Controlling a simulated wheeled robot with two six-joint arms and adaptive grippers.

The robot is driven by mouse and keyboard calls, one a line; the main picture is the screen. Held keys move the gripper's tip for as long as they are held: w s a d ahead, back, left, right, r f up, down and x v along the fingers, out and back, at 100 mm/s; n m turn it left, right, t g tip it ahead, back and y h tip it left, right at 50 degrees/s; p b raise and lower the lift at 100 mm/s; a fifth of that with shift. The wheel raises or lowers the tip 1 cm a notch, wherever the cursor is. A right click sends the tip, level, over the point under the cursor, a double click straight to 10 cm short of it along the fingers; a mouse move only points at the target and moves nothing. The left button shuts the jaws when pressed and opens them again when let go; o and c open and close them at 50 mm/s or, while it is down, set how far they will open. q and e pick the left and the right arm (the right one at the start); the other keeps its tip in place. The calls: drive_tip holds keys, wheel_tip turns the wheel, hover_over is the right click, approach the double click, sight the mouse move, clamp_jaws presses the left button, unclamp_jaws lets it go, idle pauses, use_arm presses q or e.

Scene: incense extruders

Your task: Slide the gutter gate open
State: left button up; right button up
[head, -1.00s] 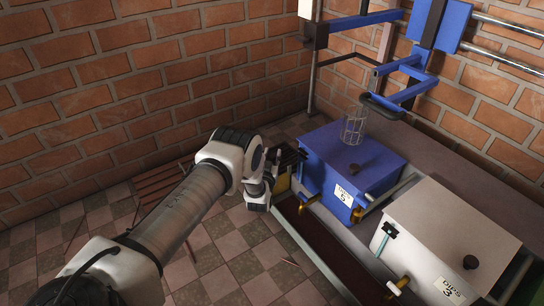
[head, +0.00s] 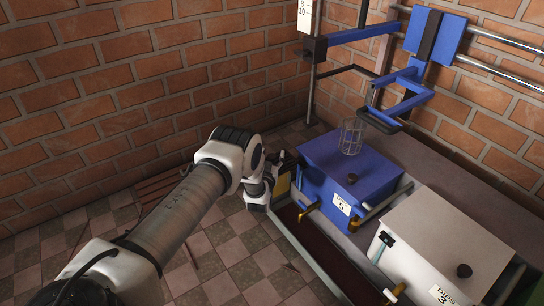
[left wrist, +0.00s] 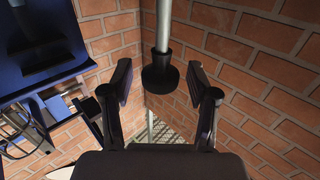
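The gutter (head: 318,246) is a long dark red-brown channel with pale rims on the floor side of the boxes. A yellow piece (head: 283,184) is at its far end, partly hidden by my left gripper; I cannot tell whether it is the gate. My left gripper (head: 280,163) is close beside it, near the blue box. In the left wrist view, its two dark fingers (left wrist: 161,98) stand apart with nothing clearly held. A metal rod (left wrist: 163,25) with a flared black end (left wrist: 160,74) shows beyond and between them; contact is not visible. My right gripper is out of view.
A blue box (head: 335,158) with a wire basket (head: 351,137) on top and a white box (head: 440,235) stand right of the gutter. Brass taps (head: 308,209) stick out over it. Brick walls (head: 160,70) meet behind. The checkered floor (head: 240,250) has free room.

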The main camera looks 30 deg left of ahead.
use_arm(q)
drive_tip(key=shift+s, duration=0.1)
drive_tip(key=v, duration=1.1)
drive_tip(key=shift+s+d, duration=0.2)
drive_tip(key=shift+s, duration=0.15)
